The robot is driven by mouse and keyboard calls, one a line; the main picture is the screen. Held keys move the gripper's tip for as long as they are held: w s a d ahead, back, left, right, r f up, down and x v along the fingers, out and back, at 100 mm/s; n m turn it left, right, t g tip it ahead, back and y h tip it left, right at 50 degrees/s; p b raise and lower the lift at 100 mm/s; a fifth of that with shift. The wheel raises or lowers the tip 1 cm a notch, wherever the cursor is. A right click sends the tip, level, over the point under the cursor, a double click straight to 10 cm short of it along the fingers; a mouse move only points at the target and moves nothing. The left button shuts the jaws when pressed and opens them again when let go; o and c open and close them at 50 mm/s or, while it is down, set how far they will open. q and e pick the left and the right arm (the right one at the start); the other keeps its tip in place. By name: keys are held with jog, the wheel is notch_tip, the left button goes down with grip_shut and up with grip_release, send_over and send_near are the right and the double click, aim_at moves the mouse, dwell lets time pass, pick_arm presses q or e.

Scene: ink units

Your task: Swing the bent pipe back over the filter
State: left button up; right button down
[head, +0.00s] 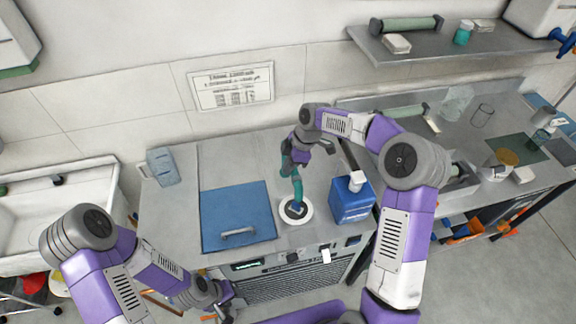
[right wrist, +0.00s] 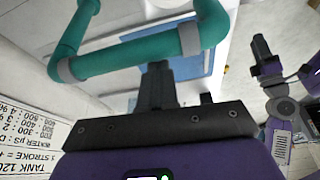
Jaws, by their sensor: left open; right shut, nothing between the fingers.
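The bent pipe (head: 297,188) is teal with grey collars. In the head view it rises above a white ring with a dark centre (head: 296,211) on the metal counter; a short teal end shows just left of it. I cannot tell whether this ring is the filter. In the right wrist view the pipe (right wrist: 130,53) crosses the top, bent at both sides. My right gripper (right wrist: 157,72) is shut and empty, its fingertips close against the pipe's middle stretch; contact is unclear. Its arm partly hides the pipe's top in the head view. My left gripper (head: 222,303) is open, low at the counter's front.
A blue panel with a handle (head: 237,213) lies left of the ring. A blue box (head: 351,200) stands to its right. A clear bluish container (head: 163,167) is at the back left. A shelf (head: 430,45) and a sink area are at the right.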

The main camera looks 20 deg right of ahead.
notch_tip(320, 180, up, 10)
jog(key=shift+a+r, duration=0.15)
jog(key=shift+a, duration=0.1)
dwell(0.7)
